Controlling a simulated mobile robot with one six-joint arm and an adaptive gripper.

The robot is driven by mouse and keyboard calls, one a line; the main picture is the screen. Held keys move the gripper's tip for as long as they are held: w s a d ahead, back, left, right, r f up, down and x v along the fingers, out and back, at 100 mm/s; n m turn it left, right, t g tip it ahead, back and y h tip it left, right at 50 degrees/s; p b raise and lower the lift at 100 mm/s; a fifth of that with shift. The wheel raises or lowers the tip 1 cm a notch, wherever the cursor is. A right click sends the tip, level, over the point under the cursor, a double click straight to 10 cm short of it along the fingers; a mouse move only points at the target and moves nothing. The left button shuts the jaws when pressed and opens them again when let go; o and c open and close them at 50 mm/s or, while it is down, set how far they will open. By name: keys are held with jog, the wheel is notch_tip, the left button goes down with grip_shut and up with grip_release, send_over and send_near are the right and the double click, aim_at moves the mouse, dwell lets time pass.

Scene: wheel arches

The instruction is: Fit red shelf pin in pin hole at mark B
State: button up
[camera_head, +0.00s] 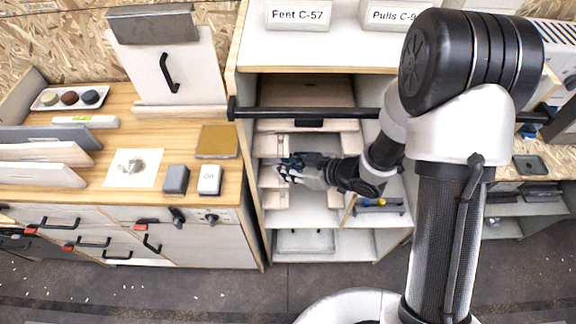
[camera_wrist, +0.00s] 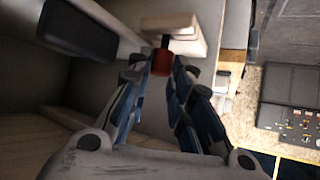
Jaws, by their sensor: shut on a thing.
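The red shelf pin (camera_wrist: 162,63) shows in the wrist view between the fingertips of my gripper (camera_wrist: 161,72). My gripper is shut on it, with a dark end of the pin pointing up in that picture. In the head view my gripper (camera_head: 287,168) is inside the open cabinet (camera_head: 247,150), by its left wall, and hides the pin. In the wrist view the pin is close to a pale block (camera_wrist: 185,44); I cannot tell whether they touch. I cannot make out the pin hole or mark B in either view.
A black bar (camera_head: 300,113) crosses the cabinet front above my gripper. Pale wooden pieces (camera_head: 268,146) line the cabinet's left side. A dark block (camera_wrist: 75,40) is near my fingers in the wrist view. A wooden counter (camera_head: 110,118) stands left.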

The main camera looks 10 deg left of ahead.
jog(key=o, duration=0.9)
jog(key=shift+r, duration=0.1)
jog(key=v, duration=1.2)
jog(key=shift+s, duration=0.1)
